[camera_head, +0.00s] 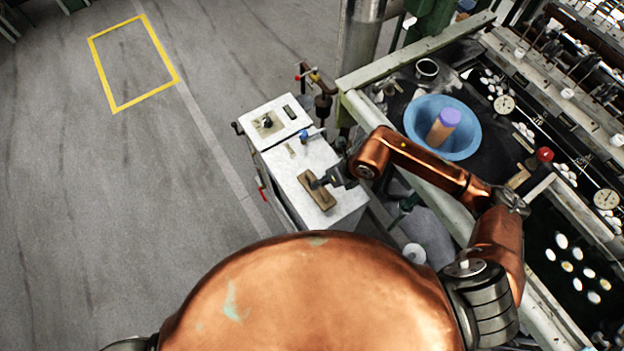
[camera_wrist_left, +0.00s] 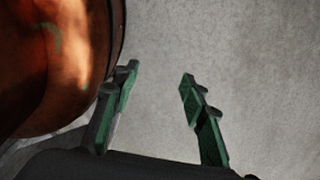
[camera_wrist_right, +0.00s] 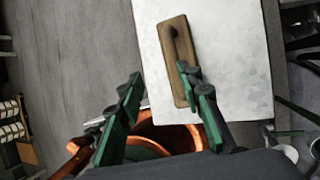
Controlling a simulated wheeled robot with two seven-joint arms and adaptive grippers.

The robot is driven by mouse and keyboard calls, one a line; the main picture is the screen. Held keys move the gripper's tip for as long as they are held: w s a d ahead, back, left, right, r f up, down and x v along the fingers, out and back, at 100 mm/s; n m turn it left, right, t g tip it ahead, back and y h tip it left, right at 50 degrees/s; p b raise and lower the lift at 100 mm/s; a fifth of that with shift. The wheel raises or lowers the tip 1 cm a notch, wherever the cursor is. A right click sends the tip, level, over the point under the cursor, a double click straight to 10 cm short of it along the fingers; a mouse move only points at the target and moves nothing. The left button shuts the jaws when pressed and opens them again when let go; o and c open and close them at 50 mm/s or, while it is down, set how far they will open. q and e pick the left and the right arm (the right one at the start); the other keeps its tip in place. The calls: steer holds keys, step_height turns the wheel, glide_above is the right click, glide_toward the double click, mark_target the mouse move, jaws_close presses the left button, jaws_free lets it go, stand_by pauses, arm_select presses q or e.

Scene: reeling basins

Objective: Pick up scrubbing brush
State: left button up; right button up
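The scrubbing brush (camera_head: 313,190) is a flat brown wooden block with a darker raised handle. It lies on the white top of a small cabinet (camera_head: 335,215). In the right wrist view the brush (camera_wrist_right: 176,50) lies ahead of my right gripper (camera_wrist_right: 162,82), and the right-hand finger overlaps its near end. My right gripper (camera_head: 322,182) is open, with its fingers over the brush in the head view; contact cannot be told. My left gripper (camera_wrist_left: 159,74) is open and empty above grey floor; it is hidden in the head view.
A blue basin (camera_head: 468,140) holding a purple-topped cylinder (camera_head: 443,126) stands on the machine bench to the right. A white box (camera_head: 272,122) with a knob stands at the cabinet's back. A yellow floor rectangle (camera_head: 174,82) marks open floor at left.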

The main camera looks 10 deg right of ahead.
steer(key=f, duration=0.1)
steer(key=w+f, duration=0.1)
steer(key=f, duration=0.1)
steer(key=shift+w+d+h, duration=0.25)
steer(key=shift+d+h, duration=0.05)
steer(key=shift+h, duration=0.1)
steer(key=shift+a+f+b, duration=0.15)
steer(key=shift+f+b, duration=0.15)
steer(key=b+x, duration=0.1)
steer(key=x, duration=0.3)
steer(key=shift+f, duration=0.3)
steer(key=shift+a, duration=0.1)
arm_select(q)
steer(key=shift+s+f, duration=0.75)
steer(key=shift+f, duration=0.05)
arm_select(e)
steer(key=shift+c, duration=0.2)
arm_select(q)
steer(key=shift+s, duration=0.4)
arm_select(e)
jaws_close()
